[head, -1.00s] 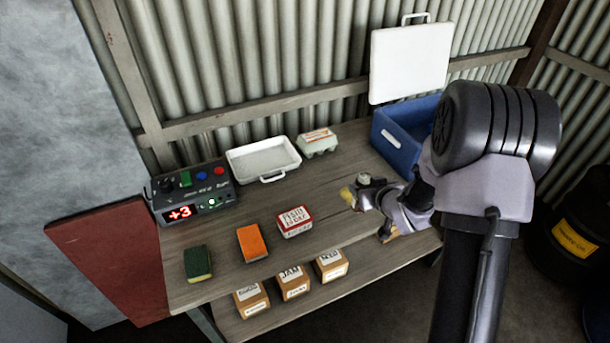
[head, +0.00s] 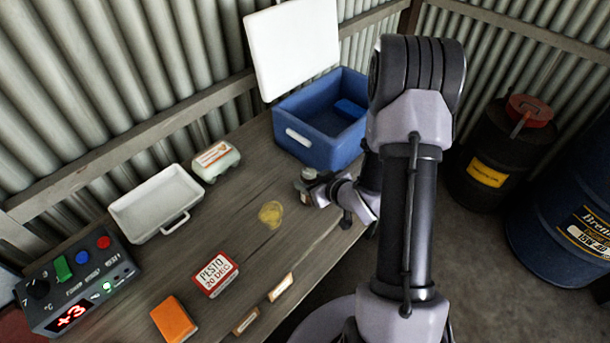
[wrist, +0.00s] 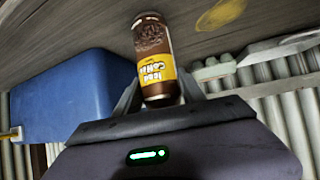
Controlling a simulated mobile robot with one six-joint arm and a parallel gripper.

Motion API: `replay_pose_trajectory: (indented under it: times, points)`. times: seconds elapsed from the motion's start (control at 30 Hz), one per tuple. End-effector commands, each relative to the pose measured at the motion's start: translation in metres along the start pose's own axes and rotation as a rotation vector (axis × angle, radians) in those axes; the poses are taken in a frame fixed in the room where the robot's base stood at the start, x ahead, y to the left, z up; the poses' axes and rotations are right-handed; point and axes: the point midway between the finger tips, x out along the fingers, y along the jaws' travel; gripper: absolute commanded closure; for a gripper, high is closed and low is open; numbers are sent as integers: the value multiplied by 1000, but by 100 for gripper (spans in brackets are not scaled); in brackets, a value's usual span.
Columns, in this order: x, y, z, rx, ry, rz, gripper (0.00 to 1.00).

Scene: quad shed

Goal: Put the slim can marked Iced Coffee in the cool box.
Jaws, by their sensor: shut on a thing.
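The slim brown can with a yellow band reading Iced Coffee (wrist: 156,45) is between my gripper's fingers in the wrist view, which looks upside down. My gripper (head: 312,187) is shut on it. In the head view only the can's grey top (head: 309,173) shows clearly; I cannot tell how far it is above the bench. The blue cool box (head: 307,151) stands open at the bench's far right end, just beyond my gripper, its white lid (head: 293,48) raised. A blue block (head: 350,108) is inside. The box also shows in the wrist view (wrist: 75,95), beside the can.
On the bench (head: 245,245) are an egg carton (head: 215,161), a white tray (head: 150,205), a Pesto box (head: 215,275), an orange block (head: 174,320) and a control unit (head: 75,285) reading +3. A yellow stain (head: 270,214) marks the wood. Drums (head: 500,150) stand right.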

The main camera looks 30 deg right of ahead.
Motion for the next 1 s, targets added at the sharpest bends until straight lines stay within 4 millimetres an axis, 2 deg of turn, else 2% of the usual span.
replay_pose_trajectory:
  times: [0.3,0.33,0.43,0.77,0.87,1.0]
  points:
    - [2,0,2,1,-2,1,100]
    - [2,0,2,1,-3,0,49]
    - [1,0,1,1,-3,0,31]
    - [-1,0,-3,1,-2,0,31]
    - [-19,1,-4,2,-3,3,31]
    - [-62,1,-6,4,-2,4,31]
